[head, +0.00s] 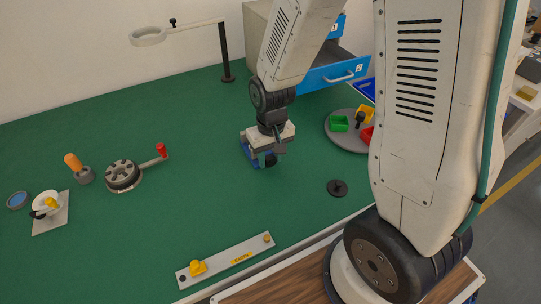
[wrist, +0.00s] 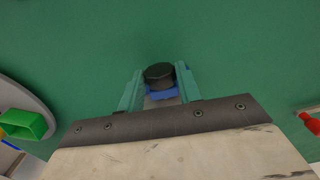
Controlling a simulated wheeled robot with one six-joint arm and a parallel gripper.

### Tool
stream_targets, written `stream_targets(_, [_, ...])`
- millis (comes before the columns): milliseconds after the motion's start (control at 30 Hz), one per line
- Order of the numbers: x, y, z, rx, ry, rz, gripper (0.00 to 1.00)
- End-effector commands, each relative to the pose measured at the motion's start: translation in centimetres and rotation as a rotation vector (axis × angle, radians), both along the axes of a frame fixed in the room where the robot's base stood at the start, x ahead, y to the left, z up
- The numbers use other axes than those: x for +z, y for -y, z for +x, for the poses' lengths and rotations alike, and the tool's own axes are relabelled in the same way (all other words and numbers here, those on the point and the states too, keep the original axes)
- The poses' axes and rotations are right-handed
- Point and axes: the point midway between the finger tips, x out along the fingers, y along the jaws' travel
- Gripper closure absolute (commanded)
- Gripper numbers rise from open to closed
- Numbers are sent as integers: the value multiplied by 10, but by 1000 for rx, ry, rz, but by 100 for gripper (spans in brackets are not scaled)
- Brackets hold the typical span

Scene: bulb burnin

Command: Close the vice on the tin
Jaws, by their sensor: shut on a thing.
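The blue vice (head: 247,151) stands on the green bench, mostly hidden under my gripper in the head view. A bit of its blue body also shows between my fingers in the wrist view (wrist: 163,93). My gripper (head: 271,157) is low over the vice's near side, and its teal fingers (wrist: 159,82) stand on either side of a dark round knob (wrist: 158,73), shut on it. The knob appears to be part of the vice. I cannot make out a tin between the jaws; my gripper covers that area.
A round grey tray (head: 343,140) with coloured bins is to the right. A black disc (head: 337,188) lies nearer the edge. A round fixture with a red-handled crank (head: 123,175) is left, and a bar labelled EARTH (head: 226,260) lies in front. A blue drawer (head: 335,75) stands open behind.

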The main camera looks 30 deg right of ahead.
Motion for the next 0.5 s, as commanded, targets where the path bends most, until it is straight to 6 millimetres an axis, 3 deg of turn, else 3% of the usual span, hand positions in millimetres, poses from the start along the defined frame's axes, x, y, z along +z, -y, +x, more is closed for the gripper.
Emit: stream_targets(500, [0,2,-1,0,0,114,88])
